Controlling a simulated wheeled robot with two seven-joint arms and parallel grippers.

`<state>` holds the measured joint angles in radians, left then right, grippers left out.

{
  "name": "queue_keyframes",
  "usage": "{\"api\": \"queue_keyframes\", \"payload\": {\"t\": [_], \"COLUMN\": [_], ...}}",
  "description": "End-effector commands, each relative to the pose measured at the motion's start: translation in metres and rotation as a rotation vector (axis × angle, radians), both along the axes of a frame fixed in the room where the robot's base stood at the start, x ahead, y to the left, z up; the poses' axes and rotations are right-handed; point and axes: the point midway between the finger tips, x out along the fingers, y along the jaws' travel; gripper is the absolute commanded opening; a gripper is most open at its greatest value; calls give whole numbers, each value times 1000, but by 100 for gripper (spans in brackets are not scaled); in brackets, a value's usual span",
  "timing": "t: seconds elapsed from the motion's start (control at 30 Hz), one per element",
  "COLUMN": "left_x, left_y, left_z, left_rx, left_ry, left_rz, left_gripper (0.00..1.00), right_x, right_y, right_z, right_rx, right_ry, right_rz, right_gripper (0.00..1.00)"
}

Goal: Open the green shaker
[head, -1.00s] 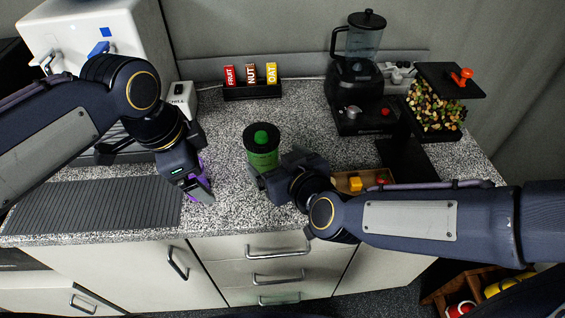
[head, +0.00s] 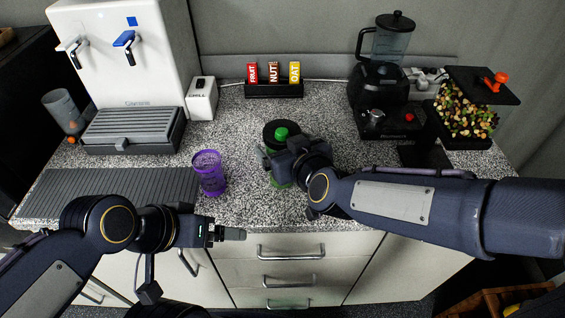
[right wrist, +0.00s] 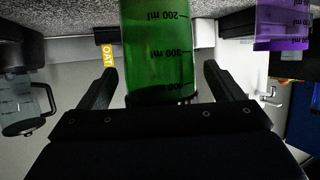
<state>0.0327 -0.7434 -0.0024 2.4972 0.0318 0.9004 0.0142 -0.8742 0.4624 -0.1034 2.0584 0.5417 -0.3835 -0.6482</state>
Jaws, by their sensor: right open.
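The green shaker (head: 282,134) stands upright on the speckled counter, with a black lid and a green cap on top. My right gripper (head: 272,165) is beside its body at the front and hides much of it in the head view. In the right wrist view the picture is upside down. There the shaker's green body with ml marks (right wrist: 158,30) lies between the two spread fingers (right wrist: 160,75), with gaps on both sides. My left gripper (head: 232,234) is low at the counter's front edge, apart from the shaker; its finger opening cannot be made out.
A purple shaker (head: 209,172) stands left of the green one. A rack of bars (head: 274,89) is behind, a blender (head: 381,90) and a nut container (head: 464,112) right. A white dispenser (head: 122,60) and grey drip tray (head: 130,130) are left.

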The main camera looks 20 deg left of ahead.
Motion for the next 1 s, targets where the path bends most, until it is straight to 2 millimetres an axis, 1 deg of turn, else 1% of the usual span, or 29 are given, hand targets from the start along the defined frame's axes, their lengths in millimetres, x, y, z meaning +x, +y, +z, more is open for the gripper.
{"api": "queue_keyframes", "payload": {"t": [0.03, 0.13, 0.37, 0.47, 0.9, 0.93, 0.97, 1.0], "left_x": [0, 0, 0, 0, 0, 0, 0, 0], "left_y": [0, 0, 0, 0, 0, 0, 0, 0], "left_z": [-1, -2, -2, -2, -2, -2, -2, -2], "left_rx": [0, 0, 1, 1, 1, 1, 1, 1], "left_ry": [0, 0, -1, 0, 0, 0, 0, 0], "left_rz": [-1, -1, -2, -2, -2, -2, -2, -2], "left_gripper": [91, 91, 91, 91, 91, 91, 91, 91], "right_x": [5, 11, 12, 12, 12, 12, 12, 12], "right_y": [4, 9, 10, 10, 10, 10, 10, 10], "right_z": [-4, -7, -7, -7, -7, -6, -6, -6], "right_rx": [-2, -1, 0, 0, 0, 1, 1, 1], "right_ry": [1, 0, 0, 0, 0, -2, -2, -2], "right_rz": [0, 0, 0, 0, 0, 0, 0, 0], "right_gripper": [87, 87, 87, 77, 19, 17, 11, 11]}}
